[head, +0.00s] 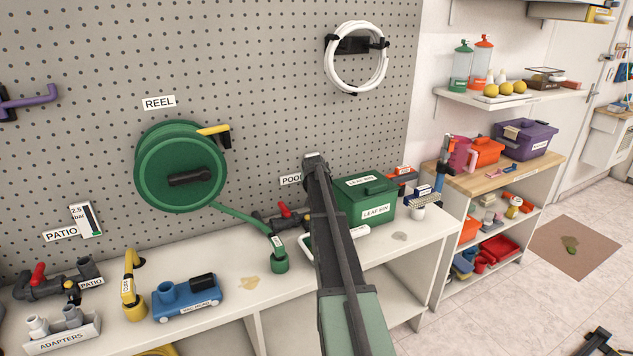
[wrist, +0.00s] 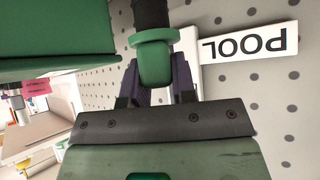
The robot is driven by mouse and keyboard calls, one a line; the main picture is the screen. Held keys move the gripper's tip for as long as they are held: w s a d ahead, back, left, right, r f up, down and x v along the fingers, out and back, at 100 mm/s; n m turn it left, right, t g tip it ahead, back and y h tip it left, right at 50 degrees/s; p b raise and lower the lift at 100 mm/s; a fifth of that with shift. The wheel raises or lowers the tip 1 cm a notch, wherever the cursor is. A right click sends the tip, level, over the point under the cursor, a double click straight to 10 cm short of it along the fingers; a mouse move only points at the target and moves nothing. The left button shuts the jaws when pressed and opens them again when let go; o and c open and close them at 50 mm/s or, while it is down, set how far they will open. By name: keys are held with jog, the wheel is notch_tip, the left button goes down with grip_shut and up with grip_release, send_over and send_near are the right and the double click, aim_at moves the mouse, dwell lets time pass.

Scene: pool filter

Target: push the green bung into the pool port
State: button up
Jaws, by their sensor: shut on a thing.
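The green bung (wrist: 156,62) is between the two dark fingers of my gripper (wrist: 157,88) in the wrist view. My gripper is shut on its narrower end. The bung's wide flange faces the black pool port (wrist: 152,14) and lines up with it. The flange looks up against the port's end, but I cannot tell how deep the bung sits. The POOL label (wrist: 248,48) is on the pegboard beside the port; it also shows in the head view (head: 290,179). In the head view my arm hides the bung and the port's mouth.
The green leaf bin (head: 366,200) stands on the bench close to the right of my arm; its green side fills the wrist view's upper left. A pipe with a red valve (head: 285,212) and the hose end (head: 279,262) are to the left.

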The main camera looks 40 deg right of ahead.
jog(key=shift+f+b, duration=2)
jog(key=shift+f, duration=0.1)
jog(key=o, duration=1)
jog(key=p+v, duration=0.3)
jog(key=v, duration=0.2)
